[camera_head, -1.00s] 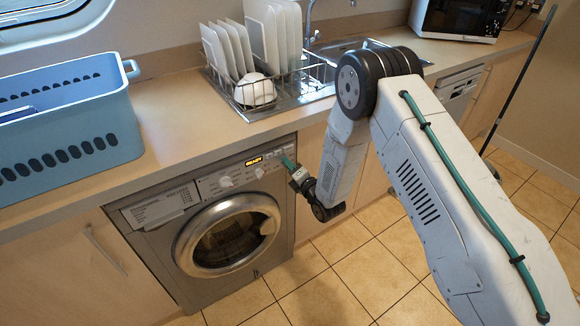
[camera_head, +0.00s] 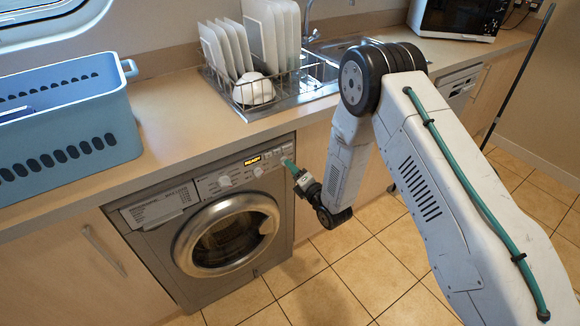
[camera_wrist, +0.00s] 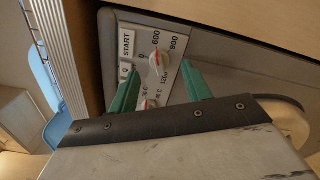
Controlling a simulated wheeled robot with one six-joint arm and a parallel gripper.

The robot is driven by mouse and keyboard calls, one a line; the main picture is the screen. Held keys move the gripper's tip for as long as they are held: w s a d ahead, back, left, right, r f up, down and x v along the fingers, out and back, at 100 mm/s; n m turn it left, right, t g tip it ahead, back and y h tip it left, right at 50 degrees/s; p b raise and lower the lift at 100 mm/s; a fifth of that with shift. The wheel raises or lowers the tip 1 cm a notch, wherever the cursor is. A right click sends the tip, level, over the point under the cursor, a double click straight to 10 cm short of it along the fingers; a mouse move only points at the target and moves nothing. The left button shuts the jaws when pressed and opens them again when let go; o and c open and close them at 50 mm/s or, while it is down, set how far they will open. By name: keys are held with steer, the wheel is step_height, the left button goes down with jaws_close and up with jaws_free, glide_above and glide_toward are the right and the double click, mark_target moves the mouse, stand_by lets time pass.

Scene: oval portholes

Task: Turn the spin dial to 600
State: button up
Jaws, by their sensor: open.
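The spin dial (camera_wrist: 158,59) is a white round knob on the washing machine's grey panel, with 0, 600, 900 and a partly readable higher number printed around it. A red mark shows on it, too small to read its exact setting. The dial shows in the head view as the right-hand knob (camera_head: 258,171). My gripper (camera_wrist: 160,68) has its green fingers spread, one on each side of the dial in the wrist picture; contact is not visible. In the head view my gripper (camera_head: 287,162) is at the panel's right end. The washing machine (camera_head: 215,235) has its round door closed.
A second knob (camera_wrist: 148,104), with temperatures, shows between the fingers lower in the wrist view. The START button (camera_wrist: 127,43) is beside the dial. The worktop (camera_head: 180,115) overhangs the panel, carrying a blue basket (camera_head: 75,130) and a dish rack (camera_head: 265,95).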

steer(key=shift+v, duration=2.35)
